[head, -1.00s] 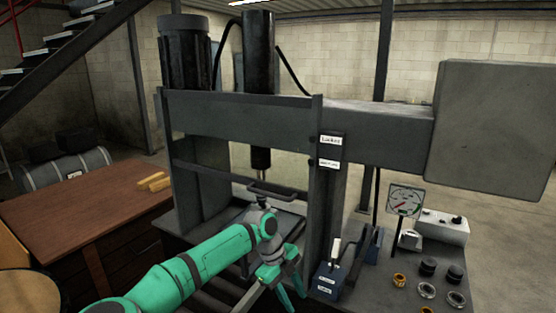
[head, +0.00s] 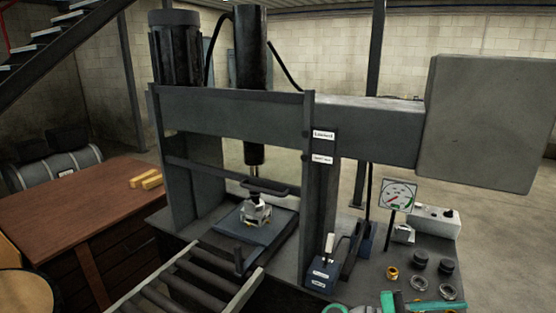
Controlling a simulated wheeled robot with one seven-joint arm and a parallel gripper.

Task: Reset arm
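Only small green and grey parts at the end of my arm (head: 425,307) show at the bottom edge, in front of the right side of the bench. They are cut off by the frame, so the state of my gripper does not show. My arm is clear of the press frame (head: 230,115). A pale metal part (head: 256,212) stands on the plate of the press, below its ram (head: 254,155). A dark bar with a handle crosses just above the part. I see nothing held.
A roller conveyor (head: 190,290) leads up to the press. A blue block with a lever (head: 322,277), a gauge (head: 398,195), a white control box (head: 435,222) and several rings and caps are on the bench at right. A wooden desk (head: 85,215) stands at left.

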